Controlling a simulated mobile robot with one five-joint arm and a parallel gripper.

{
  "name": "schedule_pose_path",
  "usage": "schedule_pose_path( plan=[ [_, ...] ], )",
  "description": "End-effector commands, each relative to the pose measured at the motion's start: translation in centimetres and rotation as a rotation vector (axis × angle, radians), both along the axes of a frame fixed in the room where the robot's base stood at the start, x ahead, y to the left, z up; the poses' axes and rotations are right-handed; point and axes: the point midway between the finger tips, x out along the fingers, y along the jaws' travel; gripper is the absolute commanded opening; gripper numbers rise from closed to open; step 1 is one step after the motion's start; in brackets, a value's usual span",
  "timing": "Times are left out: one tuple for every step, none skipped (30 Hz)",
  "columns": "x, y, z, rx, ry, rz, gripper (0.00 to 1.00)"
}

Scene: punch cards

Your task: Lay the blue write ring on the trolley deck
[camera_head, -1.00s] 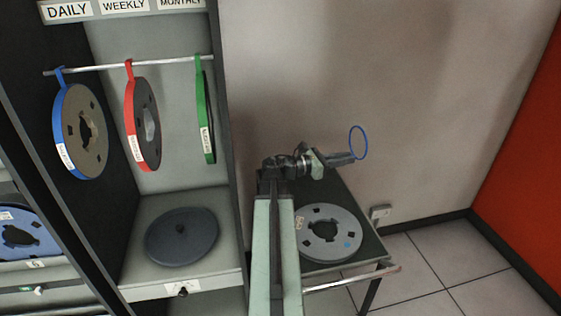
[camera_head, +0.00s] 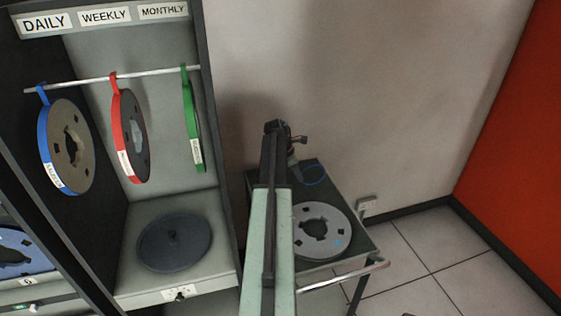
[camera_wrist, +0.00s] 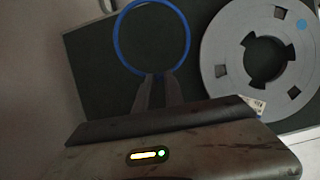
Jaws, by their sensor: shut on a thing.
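The blue write ring (camera_head: 314,174) is a thin blue hoop over the back part of the trolley deck (camera_head: 354,228). My gripper (camera_wrist: 157,84) is shut on the near edge of the ring (camera_wrist: 117,39) in the wrist view, and the rest of the hoop extends beyond the fingertips. In the wrist view the dark deck (camera_wrist: 95,70) lies behind the ring. I cannot tell whether the ring touches the deck. In the head view my arm partly hides the deck's left side, and the fingertips are hard to make out.
A grey tape reel (camera_head: 340,222) lies on the front of the deck, close to the ring's right in the wrist view (camera_wrist: 227,38). A cabinet with hanging blue (camera_head: 52,160), red (camera_head: 118,140) and green (camera_head: 190,120) banded reels stands left. The wall is behind the trolley.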

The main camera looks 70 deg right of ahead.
Motion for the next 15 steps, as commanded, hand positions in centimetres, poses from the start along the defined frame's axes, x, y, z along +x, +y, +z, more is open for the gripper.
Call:
schedule_pose_path(
  plan=[
    [2.3,-1.6,0.1,0.068,-0.090,0.005,0.00],
    [3.6,-1.9,0.0,0.108,-0.142,0.012,0.00],
    [5.1,-2.1,0.0,0.151,-0.195,0.019,0.00],
    [6.1,-2.3,0.0,0.176,-0.225,0.025,0.00],
    [6.9,-2.3,0.0,0.197,-0.251,0.029,0.00],
    [7.8,-2.4,0.1,0.217,-0.276,0.034,0.00],
    [8.2,-2.4,0.1,0.228,-0.290,0.036,0.00],
    [8.6,-2.4,0.1,0.237,-0.300,0.038,0.00],
    [8.9,-2.4,0.1,0.244,-0.308,0.040,0.00],
    [9.0,-2.3,0.1,0.247,-0.311,0.041,0.00],
    [9.0,-2.3,0.1,0.248,-0.314,0.041,0.00],
    [9.1,-2.2,0.0,0.249,-0.314,0.041,0.00],
    [9.0,-2.2,0.0,0.248,-0.314,0.041,0.00],
    [9.0,-2.2,-0.1,0.248,-0.314,0.041,0.00],
    [9.0,-2.2,-0.2,0.248,-0.313,0.041,0.00]
  ],
)
